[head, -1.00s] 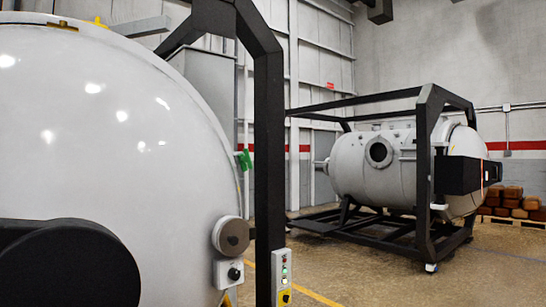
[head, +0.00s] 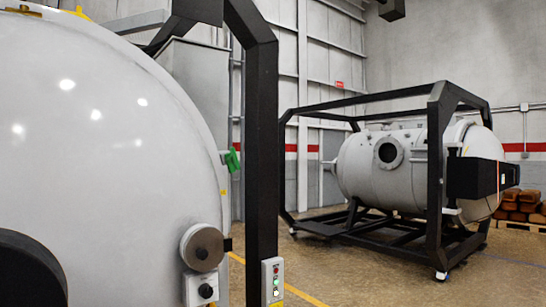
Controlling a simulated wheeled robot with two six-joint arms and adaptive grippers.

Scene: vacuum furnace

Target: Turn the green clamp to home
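The green clamp (head: 232,160) is small in the head view. It sits at the right edge of the large white furnace door (head: 100,140), just left of a black frame post. Its exact angle is too small to tell. Neither of my grippers shows in the head view.
A round grey knob (head: 202,248) and a small box with a black dial (head: 205,291) sit low on the door's edge. A button panel (head: 272,282) is on the black post (head: 263,150). A second furnace (head: 385,165) in a black frame stands behind, with open floor before it.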

